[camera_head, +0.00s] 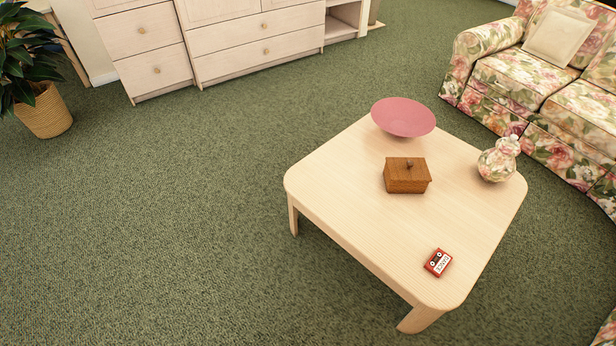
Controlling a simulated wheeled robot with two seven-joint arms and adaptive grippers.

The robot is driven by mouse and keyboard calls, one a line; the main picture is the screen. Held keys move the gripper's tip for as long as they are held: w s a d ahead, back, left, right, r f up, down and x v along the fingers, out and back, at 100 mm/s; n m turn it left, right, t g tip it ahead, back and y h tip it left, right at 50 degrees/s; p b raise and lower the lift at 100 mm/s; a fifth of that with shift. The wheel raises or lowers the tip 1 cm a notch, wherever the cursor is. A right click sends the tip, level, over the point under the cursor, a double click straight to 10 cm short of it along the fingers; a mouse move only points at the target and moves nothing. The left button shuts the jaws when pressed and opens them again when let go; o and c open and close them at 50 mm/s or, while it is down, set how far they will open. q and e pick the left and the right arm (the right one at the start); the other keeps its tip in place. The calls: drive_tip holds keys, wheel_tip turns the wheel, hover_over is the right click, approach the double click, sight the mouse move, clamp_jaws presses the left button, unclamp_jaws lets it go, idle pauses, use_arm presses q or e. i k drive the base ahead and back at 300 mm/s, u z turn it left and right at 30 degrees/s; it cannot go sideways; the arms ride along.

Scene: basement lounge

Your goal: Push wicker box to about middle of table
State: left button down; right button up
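The wicker box (407,180) is brown with a lid and a small knob on top. It stands upright on the pale wooden table (345,205), close to the middle of the tabletop. A pink bowl (403,117) stands behind it near the far corner. A floral vase (498,160) stands to its right near the right edge. Neither of my grippers shows in the head view, and nothing touches the box.
A red cassette (438,262) lies near the table's front corner. A floral sofa (540,85) stands behind and right of the table. Pale drawers (240,50) and a potted plant (45,110) are at the back left. Green carpet (170,220) left of the table is clear.

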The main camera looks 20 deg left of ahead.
sight(391, 187)
drive_tip(key=u, duration=1.45)
drive_tip(key=i, duration=2.4)
drive_tip(key=z, duration=3.35)
